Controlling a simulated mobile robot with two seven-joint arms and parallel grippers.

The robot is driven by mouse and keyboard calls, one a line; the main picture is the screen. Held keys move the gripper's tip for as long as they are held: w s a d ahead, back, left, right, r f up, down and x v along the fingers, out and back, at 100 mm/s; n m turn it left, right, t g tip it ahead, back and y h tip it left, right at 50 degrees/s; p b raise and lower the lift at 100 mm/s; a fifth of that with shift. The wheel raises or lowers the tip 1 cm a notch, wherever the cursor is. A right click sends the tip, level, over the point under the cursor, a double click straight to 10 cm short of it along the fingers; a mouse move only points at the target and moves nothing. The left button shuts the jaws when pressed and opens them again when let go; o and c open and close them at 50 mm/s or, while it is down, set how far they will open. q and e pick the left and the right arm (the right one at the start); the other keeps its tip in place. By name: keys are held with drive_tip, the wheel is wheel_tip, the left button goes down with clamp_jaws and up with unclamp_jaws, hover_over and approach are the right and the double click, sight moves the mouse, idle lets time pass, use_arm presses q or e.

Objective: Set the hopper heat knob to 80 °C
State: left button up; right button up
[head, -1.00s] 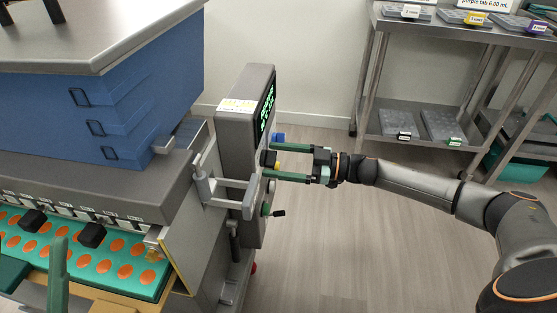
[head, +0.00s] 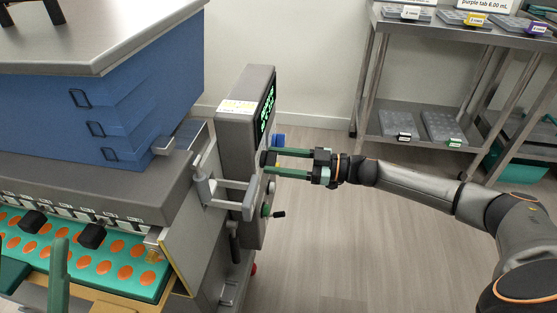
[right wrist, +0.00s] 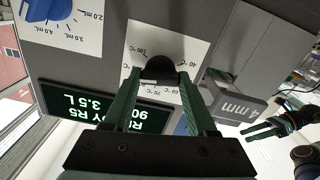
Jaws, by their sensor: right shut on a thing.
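The hopper heat knob (right wrist: 160,70) is black and round, on a white dial card (right wrist: 135,38) with °C marks, upside down in the right wrist view. A pale mark shows at its lower edge near the middle numbers; I cannot read the exact setting. My right gripper (head: 268,163) is shut on this knob, one green finger on each side, as the right wrist view also shows (right wrist: 160,88). In the head view the knob is mostly hidden by the fingers. My left gripper (head: 38,270) is at the lower left, its green fingers apart, near the mould tray.
The depositor's grey control box (head: 245,115) carries a green-lettered display (right wrist: 105,108), partly covered by a finger. A blue knob (right wrist: 48,8) sits beside the heat dial. A steel rack (head: 430,100) stands behind; the floor between is clear.

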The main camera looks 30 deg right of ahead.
drive_tip(key=shift+n, duration=0.3)
drive_tip(key=shift+f+n+p, duration=0.1)
drive_tip(key=shift+n+p, duration=0.3)
drive_tip(key=shift+n, duration=3.2)
drive_tip(key=o, duration=1.4)
drive_tip(key=shift+c, duration=0.2)
drive_tip(key=shift+s, duration=0.1)
drive_tip(key=p+v, duration=0.2)
drive_tip(key=v, duration=1)
drive_tip(key=shift+s+d, duration=0.15)
drive_tip(key=shift+d, duration=0.05)
